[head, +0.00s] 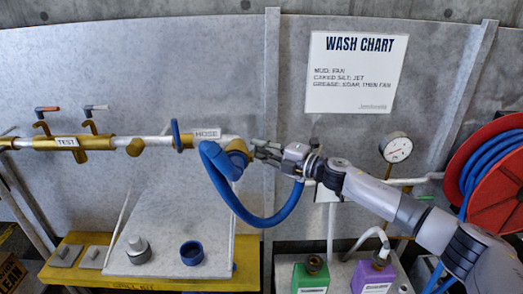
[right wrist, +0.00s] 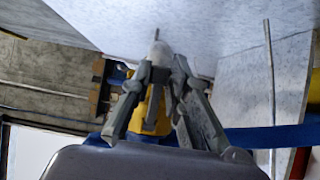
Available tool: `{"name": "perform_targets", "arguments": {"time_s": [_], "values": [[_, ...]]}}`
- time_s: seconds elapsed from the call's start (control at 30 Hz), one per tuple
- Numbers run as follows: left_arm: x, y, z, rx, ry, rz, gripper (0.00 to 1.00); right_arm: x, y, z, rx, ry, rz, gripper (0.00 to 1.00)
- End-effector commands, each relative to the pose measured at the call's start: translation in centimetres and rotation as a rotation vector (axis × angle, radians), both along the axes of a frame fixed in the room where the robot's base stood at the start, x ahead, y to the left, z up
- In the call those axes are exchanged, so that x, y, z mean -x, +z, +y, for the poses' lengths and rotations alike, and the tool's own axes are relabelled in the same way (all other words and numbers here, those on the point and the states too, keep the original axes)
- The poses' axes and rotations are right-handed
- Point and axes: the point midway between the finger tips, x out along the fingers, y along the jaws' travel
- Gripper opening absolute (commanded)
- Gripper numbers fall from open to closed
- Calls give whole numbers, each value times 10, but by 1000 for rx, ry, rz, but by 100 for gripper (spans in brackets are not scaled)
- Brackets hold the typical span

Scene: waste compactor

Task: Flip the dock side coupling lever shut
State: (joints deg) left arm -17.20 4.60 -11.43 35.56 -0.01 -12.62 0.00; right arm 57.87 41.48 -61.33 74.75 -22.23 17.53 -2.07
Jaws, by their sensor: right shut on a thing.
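The brass coupling (head: 238,150) sits at the right end of the pipe, beside the HOSE label (head: 207,133). The blue hose (head: 228,198) loops below it. My right gripper (head: 262,150) reaches in from the right and is shut at the coupling's right side. In the right wrist view its fingers (right wrist: 160,72) close together in front of yellow brass (right wrist: 155,115). The coupling lever is mostly hidden by the fingers, so its angle cannot be told. My left gripper is not in view.
A blue ring (head: 191,253) lies on the bench. A gauge (head: 396,148) and red hose reel (head: 492,185) are at right. Green (head: 311,277) and purple (head: 372,278) containers stand below my arm.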

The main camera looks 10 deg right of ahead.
Motion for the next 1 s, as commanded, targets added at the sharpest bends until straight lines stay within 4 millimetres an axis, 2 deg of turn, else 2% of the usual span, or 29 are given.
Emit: {"name": "perform_targets", "arguments": {"time_s": [0.17, 0.2, 0.5, 0.83, 1.0], "values": [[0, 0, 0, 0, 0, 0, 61, 1, -1, 1, 0, 2, 1, 0], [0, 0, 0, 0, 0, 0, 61, 1, -1, 1, 0, 2, 1, 17], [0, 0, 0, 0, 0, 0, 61, 1, 0, 1, 0, 1, 0, 37], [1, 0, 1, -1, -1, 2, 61, 2, 0, -2, 1, 0, 1, 37], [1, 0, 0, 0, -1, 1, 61, 18, -1, -19, 1, -2, 1, 37]]}}
